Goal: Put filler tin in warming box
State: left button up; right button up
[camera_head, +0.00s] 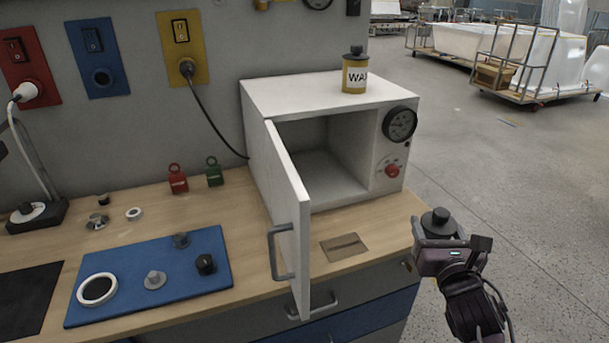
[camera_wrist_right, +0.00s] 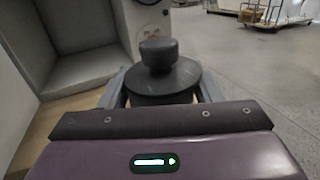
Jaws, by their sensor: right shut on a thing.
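The white warming box (camera_head: 330,95) stands on the workbench with its door (camera_head: 286,205) swung open toward the front left. Its chamber (camera_head: 322,160) looks empty, and its opening also shows at the left of the right wrist view (camera_wrist_right: 75,60). My right gripper (camera_head: 440,237) is at the bench's right edge, right of and in front of the box. It is shut on a dark-lidded tin, taken as the filler tin (camera_head: 438,217), whose knobbed lid also shows between the fingers in the right wrist view (camera_wrist_right: 159,75). The tin's lower body is hidden. My left gripper is out of view.
A yellow tin lettered "WA" (camera_head: 355,72) stands on the box top. A blue mat (camera_head: 125,300) with small parts lies at left. Red (camera_head: 177,182) and green (camera_head: 214,174) padlocks stand beside the box. The open door blocks the chamber's left side.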

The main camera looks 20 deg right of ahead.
aim_at(322, 169)
jog(key=i+j, duration=0.65)
jog(key=i, duration=0.2)
